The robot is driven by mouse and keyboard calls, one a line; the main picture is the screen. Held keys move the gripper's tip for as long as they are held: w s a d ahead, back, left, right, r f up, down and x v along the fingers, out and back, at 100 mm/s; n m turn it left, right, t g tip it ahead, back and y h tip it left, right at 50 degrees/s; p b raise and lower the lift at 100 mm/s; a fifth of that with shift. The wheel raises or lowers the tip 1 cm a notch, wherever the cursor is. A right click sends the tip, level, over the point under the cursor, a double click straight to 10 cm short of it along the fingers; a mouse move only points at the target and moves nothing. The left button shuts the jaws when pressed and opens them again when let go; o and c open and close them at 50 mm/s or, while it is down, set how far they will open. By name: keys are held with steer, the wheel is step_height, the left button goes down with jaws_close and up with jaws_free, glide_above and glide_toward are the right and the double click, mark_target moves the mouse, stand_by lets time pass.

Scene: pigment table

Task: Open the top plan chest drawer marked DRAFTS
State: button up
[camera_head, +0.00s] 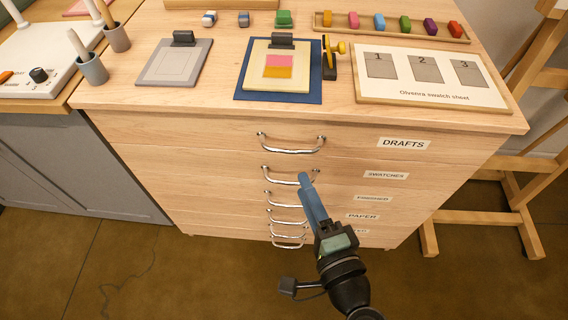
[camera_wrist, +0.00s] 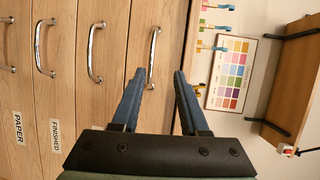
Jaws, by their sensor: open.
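The top drawer front of the plan chest, marked DRAFTS (camera_head: 404,143), is closed and flush with the fronts below. Its silver bar handle (camera_head: 291,150) is on the drawer front left of the label. The handle also shows in the wrist view (camera_wrist: 153,57), upright in that turned picture. My gripper (camera_head: 304,180) has blue fingers and is open and empty in front of the chest. In the head view its tips overlap the right end of the SWATCHES handle (camera_head: 284,181). In the wrist view the DRAFTS handle appears between my fingertips (camera_wrist: 159,72), with no clear contact.
Lower drawers with similar handles are closed, among them FINISHED (camera_wrist: 55,135) and PAPER (camera_wrist: 18,128). The chest top (camera_head: 215,105) holds clipboards, a swatch sheet (camera_head: 430,80) and a tray of colour blocks. A wooden easel (camera_head: 500,215) stands right; a grey cabinet (camera_head: 60,165) left.

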mark_target(284, 149)
steer(key=x, duration=0.4)
steer(key=f+x, duration=0.1)
steer(key=x, duration=0.7)
steer(key=shift+w+a+f, duration=0.1)
steer(key=shift+f, duration=0.15)
jaws_close()
stand_by(1.1)
